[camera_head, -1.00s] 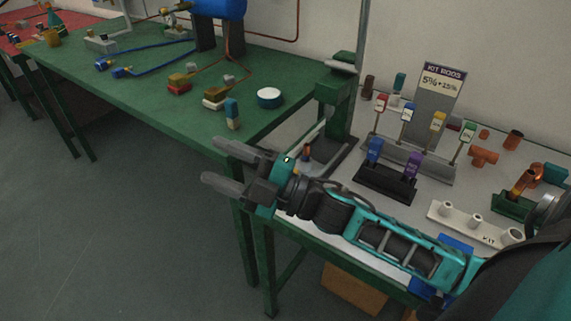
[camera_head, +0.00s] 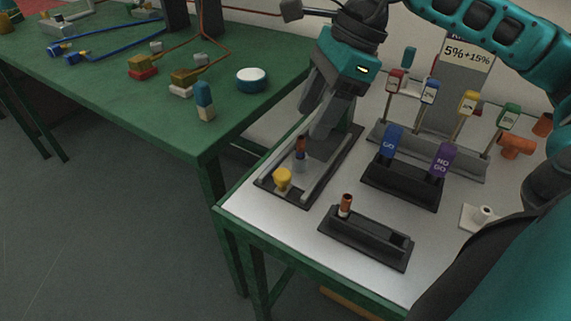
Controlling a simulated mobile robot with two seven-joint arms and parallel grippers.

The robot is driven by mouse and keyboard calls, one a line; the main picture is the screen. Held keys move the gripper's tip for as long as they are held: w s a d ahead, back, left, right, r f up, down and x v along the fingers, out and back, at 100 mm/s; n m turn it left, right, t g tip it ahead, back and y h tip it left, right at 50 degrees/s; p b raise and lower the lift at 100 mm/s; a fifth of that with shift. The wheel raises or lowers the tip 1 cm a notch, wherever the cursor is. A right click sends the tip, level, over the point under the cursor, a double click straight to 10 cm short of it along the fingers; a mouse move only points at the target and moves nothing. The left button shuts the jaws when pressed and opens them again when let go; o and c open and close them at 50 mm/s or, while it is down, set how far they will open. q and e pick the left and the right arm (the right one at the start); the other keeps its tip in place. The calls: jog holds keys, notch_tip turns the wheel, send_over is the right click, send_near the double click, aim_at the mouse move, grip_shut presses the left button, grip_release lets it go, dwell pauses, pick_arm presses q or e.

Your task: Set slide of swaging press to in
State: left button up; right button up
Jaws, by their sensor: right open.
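The swaging press's dark base with two pale rails (camera_head: 262,184) lies at the near left of the white-topped table. A yellow knob (camera_head: 283,179) sits at the rails' near end. Behind it, a small piece with a copper top and blue band (camera_head: 300,148) stands upright between the rails. I cannot tell exactly how far the slide is along them. My right gripper (camera_head: 311,124) reaches down from above, open, its fingers just above and behind that piece. It hides the press's rear and column. My left gripper is not in view.
A black tray (camera_head: 362,242) holding a copper piece stands right of the press. Behind it are a black stand with blue and purple gauges (camera_head: 402,188) and a rack of coloured-tag rods (camera_head: 463,163). The green table (camera_head: 150,115) stands left, with floor in front.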

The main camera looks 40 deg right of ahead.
aim_at(283, 173)
jog(key=b+x, duration=0.1)
jog(key=x, duration=1)
jog(key=shift+a+f+b, duration=0.3)
jog(key=shift+f+b, duration=0.05)
jog(key=c, duration=0.9)
grip_shut()
